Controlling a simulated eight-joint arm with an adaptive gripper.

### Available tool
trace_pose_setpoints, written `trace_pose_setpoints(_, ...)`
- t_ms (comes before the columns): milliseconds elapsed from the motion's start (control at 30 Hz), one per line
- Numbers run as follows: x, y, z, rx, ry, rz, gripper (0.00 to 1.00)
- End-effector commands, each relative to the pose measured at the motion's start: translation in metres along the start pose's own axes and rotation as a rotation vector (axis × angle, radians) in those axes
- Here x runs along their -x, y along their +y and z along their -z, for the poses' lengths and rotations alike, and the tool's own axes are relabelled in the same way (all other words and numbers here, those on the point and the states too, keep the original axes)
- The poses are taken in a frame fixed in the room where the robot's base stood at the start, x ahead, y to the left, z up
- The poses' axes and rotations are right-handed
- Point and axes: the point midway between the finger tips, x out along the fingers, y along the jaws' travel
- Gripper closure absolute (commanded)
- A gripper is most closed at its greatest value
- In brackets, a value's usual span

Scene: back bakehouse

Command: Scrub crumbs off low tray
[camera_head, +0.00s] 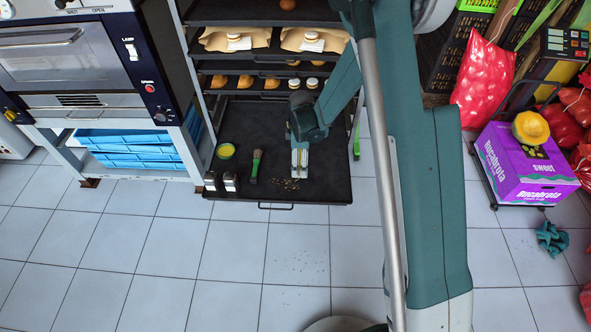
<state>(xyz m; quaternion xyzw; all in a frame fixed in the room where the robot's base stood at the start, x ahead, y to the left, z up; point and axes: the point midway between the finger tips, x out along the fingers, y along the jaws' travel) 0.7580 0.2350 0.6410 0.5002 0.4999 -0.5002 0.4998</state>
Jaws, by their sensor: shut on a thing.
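The low tray (318,119) is dark and pulled out at the bottom of the rack, with a handle at its front edge. Brown crumbs (288,184) lie scattered near its front middle. My gripper (299,173) points down over the tray, just behind and above the crumbs. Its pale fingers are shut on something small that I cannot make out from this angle. A brush (256,166) with a green part lies on the tray left of my gripper, apart from it. A small green-rimmed tub with yellow inside (226,150) stands further left.
Two small shakers (230,181) stand at the tray's front left corner. Shelves above hold pastries and jars. An oven (75,60) is at left. A purple box (523,165) and red sacks (484,80) are at right. More crumbs (305,265) dot the open tiled floor.

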Motion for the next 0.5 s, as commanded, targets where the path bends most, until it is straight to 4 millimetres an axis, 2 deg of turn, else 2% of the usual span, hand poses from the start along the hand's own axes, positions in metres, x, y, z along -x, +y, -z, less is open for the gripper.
trace_pose_setpoints(233, -0.002, -0.006, 0.032, 0.003, 0.0, 0.0, 0.38)
trace_pose_setpoints(500, -0.005, -0.021, 0.088, 0.005, 0.0, 0.0, 0.38)
